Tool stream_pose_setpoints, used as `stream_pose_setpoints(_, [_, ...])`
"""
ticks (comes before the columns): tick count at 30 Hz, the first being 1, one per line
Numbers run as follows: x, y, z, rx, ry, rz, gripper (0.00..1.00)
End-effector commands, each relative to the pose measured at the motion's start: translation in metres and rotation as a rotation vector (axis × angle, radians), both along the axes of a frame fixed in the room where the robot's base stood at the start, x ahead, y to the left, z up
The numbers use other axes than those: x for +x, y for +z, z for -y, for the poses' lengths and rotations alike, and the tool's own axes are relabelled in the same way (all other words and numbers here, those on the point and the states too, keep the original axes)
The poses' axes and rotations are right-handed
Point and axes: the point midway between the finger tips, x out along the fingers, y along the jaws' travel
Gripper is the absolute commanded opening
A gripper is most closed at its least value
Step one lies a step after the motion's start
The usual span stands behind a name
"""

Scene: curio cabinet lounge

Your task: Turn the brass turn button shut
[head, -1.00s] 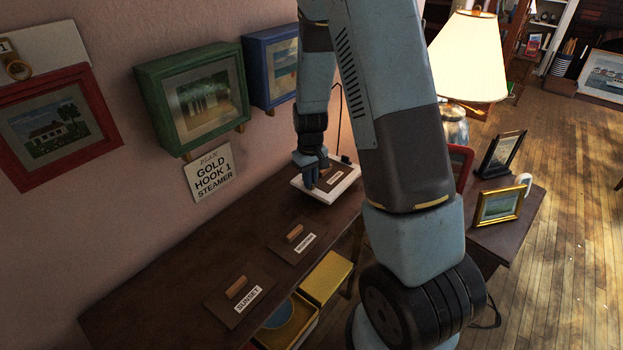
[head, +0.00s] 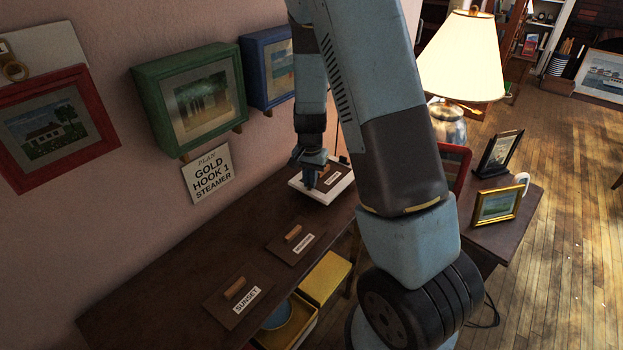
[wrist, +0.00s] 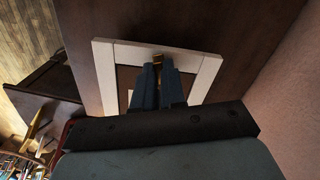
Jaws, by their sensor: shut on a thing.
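A white picture frame (head: 310,193) lies flat on the dark cabinet top, with a brown back panel and a small label in it; the frame also shows in the wrist view (wrist: 104,72). The brass turn button (wrist: 158,58) is a small gold piece at the frame's rim in the wrist view. My gripper (wrist: 162,68) points down over that rim, its blue fingers shut on the button and hiding most of it. The button's exact angle is hidden.
Two brown panels with wooden handles, one labelled SUNSET (head: 240,300), lie nearer on the cabinet top (head: 190,260). Green (head: 190,95) and blue (head: 268,70) box frames hang on the wall close by. A lit lamp (head: 462,60) and a gold frame (head: 496,205) stand at right.

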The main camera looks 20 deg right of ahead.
Motion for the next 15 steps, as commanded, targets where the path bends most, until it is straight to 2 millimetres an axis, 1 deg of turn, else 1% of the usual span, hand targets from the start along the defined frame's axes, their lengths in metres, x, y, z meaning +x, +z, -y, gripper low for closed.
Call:
stream_pose_setpoints(6, [-0.001, -0.0002, 0.0001, 0.0, -0.163, -0.001, 0.0])
stream_pose_setpoints(15, [-0.0017, -0.0003, 0.0007, 0.0, -0.306, -0.001, 0.0])
